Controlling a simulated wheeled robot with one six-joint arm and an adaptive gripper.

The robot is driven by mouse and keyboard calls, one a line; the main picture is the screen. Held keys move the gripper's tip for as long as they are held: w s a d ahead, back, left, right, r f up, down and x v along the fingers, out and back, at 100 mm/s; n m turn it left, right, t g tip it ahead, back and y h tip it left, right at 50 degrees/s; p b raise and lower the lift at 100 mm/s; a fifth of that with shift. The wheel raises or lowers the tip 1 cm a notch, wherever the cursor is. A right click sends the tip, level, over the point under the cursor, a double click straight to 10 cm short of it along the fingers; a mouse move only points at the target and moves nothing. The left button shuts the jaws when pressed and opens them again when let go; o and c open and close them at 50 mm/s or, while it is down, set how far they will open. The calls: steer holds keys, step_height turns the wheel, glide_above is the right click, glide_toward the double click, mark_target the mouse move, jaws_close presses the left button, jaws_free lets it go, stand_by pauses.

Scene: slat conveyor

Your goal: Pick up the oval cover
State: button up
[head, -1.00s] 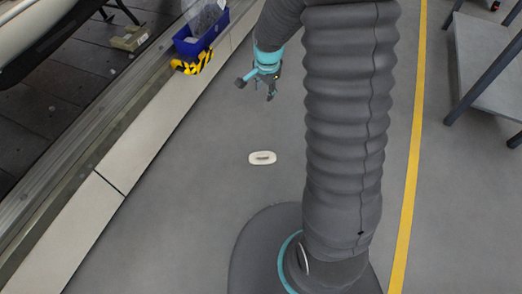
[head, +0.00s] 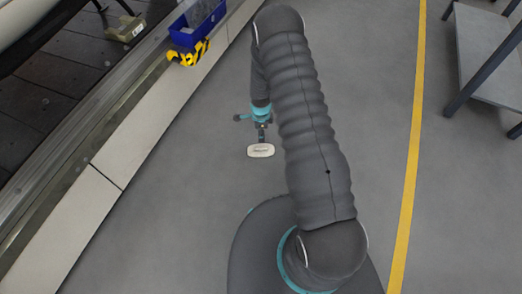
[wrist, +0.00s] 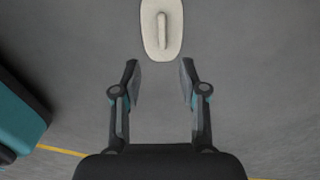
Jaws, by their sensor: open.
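The oval cover (head: 260,151) is a small cream-white plate lying on the grey floor in the head view. In the wrist view the oval cover (wrist: 150,35) shows a raised bar handle along its middle and is cut by the top edge. My gripper (head: 262,138) is just beyond the cover in the head view, close to its far edge. In the wrist view my gripper (wrist: 160,68) is open and empty, its two fingers apart. The cover lies ahead of the fingertips, not between them. The height of the fingers above the floor is hard to tell.
A pale curb (head: 105,163) runs along the left. A yellow line (head: 411,160) and a grey table (head: 483,55) are at right. Floor around the cover is clear.

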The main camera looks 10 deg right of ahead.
glide_above(259, 148)
steer(key=f, duration=0.7)
steer(key=shift+s+d, duration=0.2)
steer(key=shift+d, duration=0.15)
steer(key=shift+w+a+f, duration=0.1)
steer(key=shift+a+f, duration=0.05)
steer(key=shift+f, duration=1.1)
steer(key=shift+w+a+f, duration=0.1)
steer(key=shift+a+f, duration=0.05)
steer(key=shift+f, duration=1.1)
jaws_close()
